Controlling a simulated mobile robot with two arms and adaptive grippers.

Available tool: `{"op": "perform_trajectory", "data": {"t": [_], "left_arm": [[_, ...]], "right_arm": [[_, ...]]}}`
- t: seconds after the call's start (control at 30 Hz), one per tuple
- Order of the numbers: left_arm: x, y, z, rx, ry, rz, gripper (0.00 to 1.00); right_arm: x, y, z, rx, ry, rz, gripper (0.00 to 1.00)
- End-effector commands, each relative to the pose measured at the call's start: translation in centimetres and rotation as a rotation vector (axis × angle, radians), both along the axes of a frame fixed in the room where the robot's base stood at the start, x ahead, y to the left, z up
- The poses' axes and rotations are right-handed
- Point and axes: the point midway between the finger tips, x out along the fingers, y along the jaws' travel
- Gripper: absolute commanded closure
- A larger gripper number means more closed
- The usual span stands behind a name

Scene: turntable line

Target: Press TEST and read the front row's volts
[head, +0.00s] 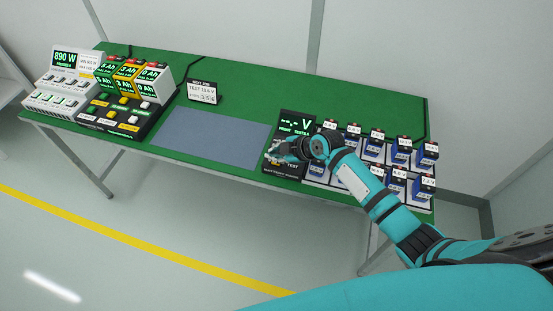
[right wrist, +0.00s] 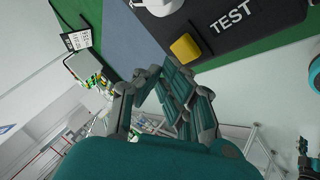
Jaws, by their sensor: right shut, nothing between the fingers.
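The black tester (head: 297,125) stands on the green table, and its display reads dashes and V. Its TEST label also shows in the right wrist view (right wrist: 231,14), with a yellow button (right wrist: 186,47) beside it. My right gripper (head: 274,153) is over the tester's left part and shut on nothing. In the right wrist view its fingertips (right wrist: 150,74) are close to the button, and I cannot tell whether they touch it. Blue batteries with voltage tags stand in two rows to the right; the front row (head: 398,187) is partly hidden by my right arm. My left gripper is not seen.
A small sign (head: 203,92) reading TEST stands behind a blue-grey mat (head: 210,138), which is empty. At left are a white unit reading 890 W (head: 65,59), a black button panel (head: 112,117) and several Ah boxes (head: 127,70).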

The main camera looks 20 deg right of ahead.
Motion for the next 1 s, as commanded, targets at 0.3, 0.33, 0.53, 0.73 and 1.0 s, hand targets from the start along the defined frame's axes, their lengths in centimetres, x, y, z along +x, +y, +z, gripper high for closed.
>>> {"op": "perform_trajectory", "data": {"t": [0.3, 0.33, 0.53, 0.73, 1.0], "left_arm": [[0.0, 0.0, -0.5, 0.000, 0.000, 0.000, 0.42], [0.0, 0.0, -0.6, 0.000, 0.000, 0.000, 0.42], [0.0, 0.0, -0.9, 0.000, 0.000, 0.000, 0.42], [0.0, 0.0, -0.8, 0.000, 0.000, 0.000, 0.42], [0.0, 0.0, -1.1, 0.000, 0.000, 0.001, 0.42]], "right_arm": [[0.0, 0.0, -0.5, -0.001, 0.000, 0.001, 1.00], [0.0, 0.0, -0.6, -0.001, 0.000, 0.001, 1.00], [0.0, 0.0, -0.9, 0.000, -0.001, -0.001, 1.00], [0.0, 0.0, -0.8, 0.000, 0.000, 0.000, 1.00], [0.0, 0.0, -1.1, 0.000, 0.000, 0.000, 1.00]]}}
